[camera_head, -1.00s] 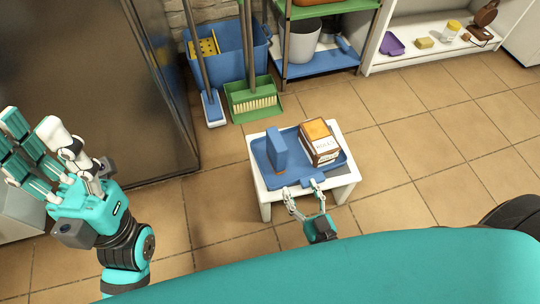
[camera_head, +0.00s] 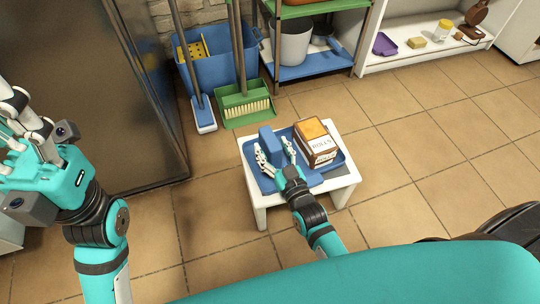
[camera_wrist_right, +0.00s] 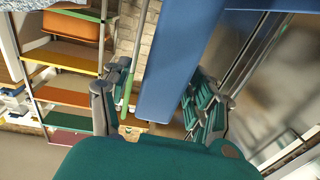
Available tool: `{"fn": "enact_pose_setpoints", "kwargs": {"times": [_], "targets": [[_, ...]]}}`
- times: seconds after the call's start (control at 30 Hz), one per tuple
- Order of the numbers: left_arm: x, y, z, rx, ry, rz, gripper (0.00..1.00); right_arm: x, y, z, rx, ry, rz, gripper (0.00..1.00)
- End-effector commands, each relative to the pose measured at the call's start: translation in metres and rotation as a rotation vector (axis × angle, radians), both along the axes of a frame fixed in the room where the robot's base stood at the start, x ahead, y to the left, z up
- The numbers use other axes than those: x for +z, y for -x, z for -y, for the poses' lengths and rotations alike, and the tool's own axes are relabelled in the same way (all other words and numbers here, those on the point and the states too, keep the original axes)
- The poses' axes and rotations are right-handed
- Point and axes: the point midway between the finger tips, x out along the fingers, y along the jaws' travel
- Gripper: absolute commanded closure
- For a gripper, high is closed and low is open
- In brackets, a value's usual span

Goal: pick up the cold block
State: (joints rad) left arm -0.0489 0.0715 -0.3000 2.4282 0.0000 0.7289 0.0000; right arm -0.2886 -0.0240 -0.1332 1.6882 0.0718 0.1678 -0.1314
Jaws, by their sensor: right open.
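The cold block is a blue upright slab (camera_head: 267,137) on the blue tray (camera_head: 335,168). My right gripper (camera_head: 275,151) is open around it, with one finger on each side. My gripper hides the block's lower part in the head view. In the right wrist view the block (camera_wrist_right: 180,70) stands between the two spread fingers (camera_wrist_right: 155,105), with no clear contact. My left gripper (camera_head: 22,125) is raised at the left, away from the table. The picture edge cuts its fingers, so its opening is unclear.
A brown-and-white box (camera_head: 316,143) marked "ROLLS" stands on the tray, right of the block. The tray lies on a small white table (camera_head: 262,214). Behind are a green dustpan (camera_head: 243,105), a blue bucket (camera_head: 222,62) and a shelf rack (camera_head: 310,68). Floor right of the table is clear.

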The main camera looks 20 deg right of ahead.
Motion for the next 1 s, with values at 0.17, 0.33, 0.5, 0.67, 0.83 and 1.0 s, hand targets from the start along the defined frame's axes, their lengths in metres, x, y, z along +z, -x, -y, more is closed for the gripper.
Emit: {"fn": "enact_pose_setpoints", "kwargs": {"times": [0.17, 0.33, 0.5, 0.67, 0.83, 1.0], "targets": [[0.003, 0.001, 0.001, 0.002, -0.002, 0.030, 0.60, -0.001, -0.018, -0.002, 0.000, 0.000, 0.001, 0.39], [0.005, 0.001, 0.001, 0.002, -0.003, 0.030, 0.60, 0.000, -0.019, -0.002, 0.000, 0.000, -0.002, 0.39], [0.005, 0.001, 0.001, 0.002, -0.003, 0.030, 0.60, 0.000, -0.019, -0.002, 0.000, 0.000, -0.001, 0.53], [0.005, 0.001, 0.001, 0.002, -0.003, 0.030, 0.60, 0.000, -0.019, -0.002, 0.000, 0.000, -0.001, 0.73], [0.005, 0.001, 0.001, 0.001, -0.003, 0.030, 0.60, 0.000, -0.019, -0.002, 0.001, 0.000, -0.001, 0.96], [0.005, 0.001, 0.001, 0.001, -0.003, 0.030, 0.60, 0.001, -0.019, -0.002, 0.000, 0.000, 0.003, 1.00]]}}
